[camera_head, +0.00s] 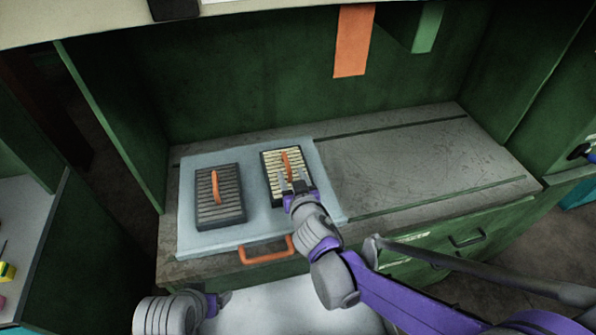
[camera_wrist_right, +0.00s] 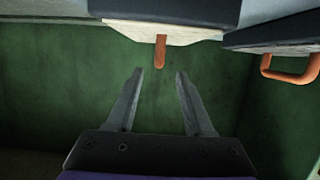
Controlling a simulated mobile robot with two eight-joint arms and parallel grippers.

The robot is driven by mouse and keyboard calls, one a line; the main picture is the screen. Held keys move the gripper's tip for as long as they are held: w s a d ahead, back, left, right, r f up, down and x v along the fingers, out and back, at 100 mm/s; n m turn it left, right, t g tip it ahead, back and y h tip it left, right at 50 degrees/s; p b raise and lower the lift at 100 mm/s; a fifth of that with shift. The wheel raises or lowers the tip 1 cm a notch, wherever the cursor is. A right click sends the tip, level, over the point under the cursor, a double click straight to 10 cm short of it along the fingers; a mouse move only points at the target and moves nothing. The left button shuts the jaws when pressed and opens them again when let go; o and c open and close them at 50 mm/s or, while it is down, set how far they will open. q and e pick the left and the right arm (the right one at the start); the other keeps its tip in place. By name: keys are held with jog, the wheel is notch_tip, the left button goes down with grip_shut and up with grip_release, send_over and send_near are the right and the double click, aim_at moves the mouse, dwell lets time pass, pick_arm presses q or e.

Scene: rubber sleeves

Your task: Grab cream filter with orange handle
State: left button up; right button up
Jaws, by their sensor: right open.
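The cream filter (camera_head: 271,163), a ribbed cream block with a dark frame, lies on the right part of a light blue tray. Its upright orange handle (camera_head: 286,160) runs along its middle. In the right wrist view the cream filter (camera_wrist_right: 165,32) is at the top, with its orange handle (camera_wrist_right: 160,52) sticking out towards my fingers. My right gripper (camera_head: 293,183) is open and empty. Its fingers (camera_wrist_right: 160,72) point at the handle, one on each side of its line, with a gap still visible. My left gripper (camera_head: 222,299) is low in the head view; its jaws are unclear.
A dark grey filter (camera_head: 228,205) with an orange handle lies on the tray (camera_head: 245,229) to the left. The grey bench top (camera_head: 410,165) to the right is clear. Green walls enclose the back and sides.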

aim_at(284, 157)
jog(key=x, duration=0.5)
jog(key=shift+a+f, duration=0.1)
jog(key=shift+a, duration=0.15)
jog(key=x, duration=0.5)
jog(key=shift+w+d+f+b, duration=0.1)
jog(key=shift+w+d+b, duration=0.1)
jog(key=shift+w+b, duration=0.2)
grip_shut()
dwell(0.8)
